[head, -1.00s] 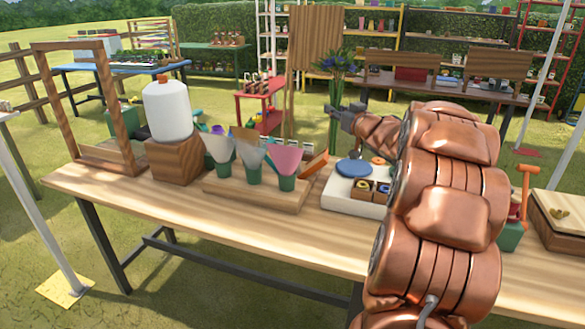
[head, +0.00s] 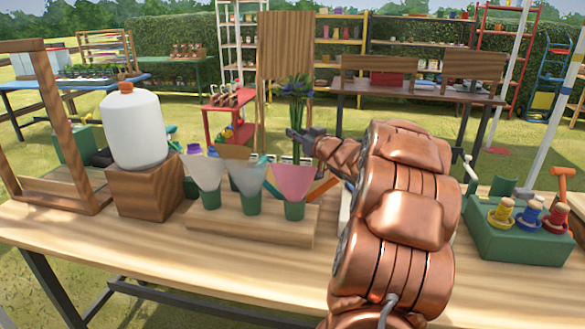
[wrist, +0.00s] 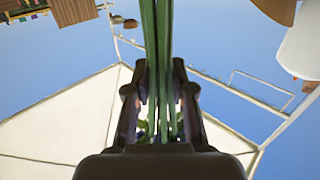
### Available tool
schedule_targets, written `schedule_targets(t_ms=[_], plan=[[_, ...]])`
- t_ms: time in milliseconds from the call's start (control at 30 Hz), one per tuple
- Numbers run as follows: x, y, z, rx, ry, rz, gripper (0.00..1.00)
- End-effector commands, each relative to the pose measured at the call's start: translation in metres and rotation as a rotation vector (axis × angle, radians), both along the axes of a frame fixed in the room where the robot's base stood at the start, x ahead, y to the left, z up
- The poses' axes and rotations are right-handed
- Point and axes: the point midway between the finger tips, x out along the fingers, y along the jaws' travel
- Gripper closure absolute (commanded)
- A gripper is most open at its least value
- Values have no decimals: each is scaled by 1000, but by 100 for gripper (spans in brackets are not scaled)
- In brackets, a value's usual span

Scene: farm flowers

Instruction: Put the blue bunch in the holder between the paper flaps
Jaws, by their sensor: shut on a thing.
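The blue bunch (head: 297,90), dark blue flowers on long green stems, stands upright at mid picture in the head view. My gripper (head: 297,135) is shut on its stems; in the wrist view the green stems (wrist: 158,50) run between the two fingers (wrist: 160,105). Three green holders with paper flaps stand in a wooden block (head: 250,225): a grey-white one (head: 212,195), a tan and pale blue one (head: 248,200), and a pink one (head: 294,207). In the picture, the bunch shows above and behind the pink one. The lower stem ends are hidden there.
A white jug (head: 133,130) on a wooden block (head: 145,190) and a wooden frame (head: 42,125) stand left. A green tray of spools (head: 515,245) sits right, beyond my arm. The wooden table's (head: 150,240) front strip is clear.

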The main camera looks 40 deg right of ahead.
Motion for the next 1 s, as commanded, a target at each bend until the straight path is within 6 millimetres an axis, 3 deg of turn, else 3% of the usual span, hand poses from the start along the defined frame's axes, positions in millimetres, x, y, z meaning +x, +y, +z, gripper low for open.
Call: schedule_targets(t_ms=[100,367,600,967,1000], plan=[[0,0,-18,0,-2,1,100],[1,1,-34,-3,-3,3,100],[2,2,-65,1,2,3,100],[2,2,-67,-1,0,4,100],[2,2,-67,-2,-1,4,74]])
